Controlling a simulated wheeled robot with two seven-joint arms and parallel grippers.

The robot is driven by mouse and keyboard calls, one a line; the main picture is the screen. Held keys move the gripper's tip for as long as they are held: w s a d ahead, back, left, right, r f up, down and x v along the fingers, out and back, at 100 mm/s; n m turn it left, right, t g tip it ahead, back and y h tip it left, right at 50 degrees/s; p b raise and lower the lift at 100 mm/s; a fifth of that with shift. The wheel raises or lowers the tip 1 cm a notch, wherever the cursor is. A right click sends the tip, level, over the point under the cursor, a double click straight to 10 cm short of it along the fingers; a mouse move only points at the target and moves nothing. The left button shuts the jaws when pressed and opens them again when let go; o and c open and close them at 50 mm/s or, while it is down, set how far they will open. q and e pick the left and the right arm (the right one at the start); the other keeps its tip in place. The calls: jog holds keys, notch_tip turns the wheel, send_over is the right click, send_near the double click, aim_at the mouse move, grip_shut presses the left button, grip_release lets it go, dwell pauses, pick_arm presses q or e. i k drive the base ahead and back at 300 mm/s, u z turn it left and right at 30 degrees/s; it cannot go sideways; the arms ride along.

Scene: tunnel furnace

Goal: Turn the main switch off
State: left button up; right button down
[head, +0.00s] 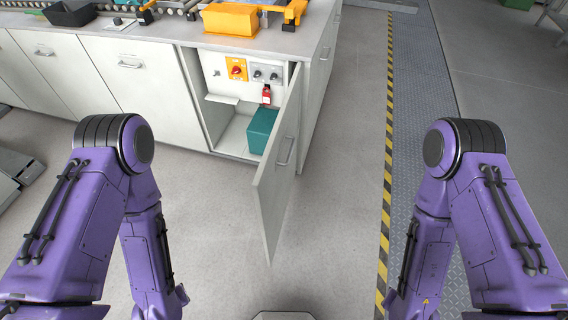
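The main switch (237,71) is a red rotary knob on a yellow-orange plate, on the back wall inside an open cabinet (228,150). The setting of its knob is too small to tell. The cabinet door (281,165) stands open, swung out toward me on the right side of the opening. Both my purple arms are bent, one on each side of the picture, well short of the cabinet. Neither gripper shows in the head view.
A grey panel with two dark knobs (266,73) is right of the switch. A red tag or padlock (266,95) hangs below it, above a teal box (262,130). An orange bin (231,19) stands on the countertop. The floor (225,225) before the cabinet is clear.

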aim_at(236, 70)
jog(key=z, duration=0.45)
jog(key=k, duration=0.3)
jog(key=u, duration=1.95)
jog(key=i, duration=0.8)
jog(key=u, duration=0.6)
jog(key=i, duration=1.05)
jog(key=z, duration=0.35)
jog(key=i, duration=0.8)
jog(key=z, duration=1.2)
jog(key=i, duration=0.6)
jog(key=z, duration=0.6)
